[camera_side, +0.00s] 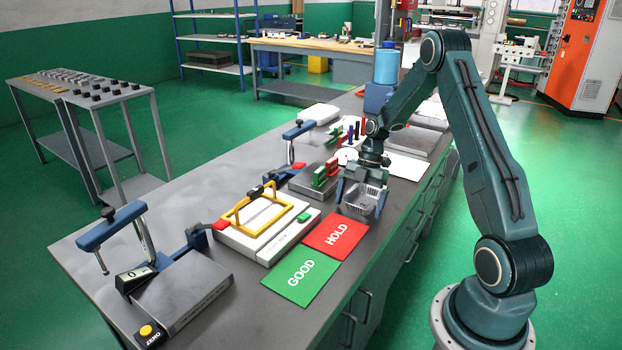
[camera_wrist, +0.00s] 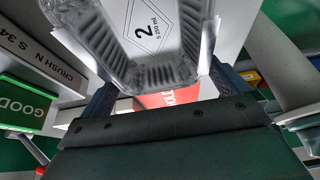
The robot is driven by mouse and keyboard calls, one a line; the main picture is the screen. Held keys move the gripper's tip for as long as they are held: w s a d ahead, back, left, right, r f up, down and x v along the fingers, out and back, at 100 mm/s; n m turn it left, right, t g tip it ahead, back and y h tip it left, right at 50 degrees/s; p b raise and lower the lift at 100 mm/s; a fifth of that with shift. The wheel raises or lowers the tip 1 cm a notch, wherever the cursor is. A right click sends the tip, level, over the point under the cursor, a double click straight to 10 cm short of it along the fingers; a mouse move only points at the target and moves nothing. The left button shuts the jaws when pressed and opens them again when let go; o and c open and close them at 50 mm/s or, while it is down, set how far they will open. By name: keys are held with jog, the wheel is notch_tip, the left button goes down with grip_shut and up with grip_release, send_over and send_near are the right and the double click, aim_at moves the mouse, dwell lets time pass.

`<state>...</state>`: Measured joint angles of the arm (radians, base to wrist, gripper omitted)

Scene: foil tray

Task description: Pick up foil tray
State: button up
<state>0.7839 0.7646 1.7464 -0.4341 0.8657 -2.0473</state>
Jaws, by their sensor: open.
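The foil tray (camera_side: 359,200) is a small silvery ribbed container near the right edge of the bench, just behind the red HOLD card. In the wrist view the foil tray (camera_wrist: 150,45) fills the upper middle, with a printed diamond mark, a "2" and small volume text on it. My gripper (camera_side: 361,192) is low over the bench, pointing down, with its two blue fingers apart on either side of the tray. In the wrist view my gripper (camera_wrist: 160,90) shows one finger on each side of the tray. Whether either finger touches it cannot be told.
The red HOLD card (camera_side: 336,236) and the green GOOD card (camera_side: 300,275) lie flat in front of the tray. A white fixture with a yellow handle (camera_side: 262,212) stands to the left. A grey block with green and red parts (camera_side: 316,180) stands close beside my gripper.

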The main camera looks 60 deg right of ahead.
jog(key=shift+a+f, duration=0.1)
jog(key=shift+f, duration=0.1)
jog(key=shift+c, duration=0.2)
jog(key=c, duration=0.8)
jog(key=shift+o, duration=0.2)
notch_tip(320, 180, up, 20)
dwell(0.6)
dwell(0.6)
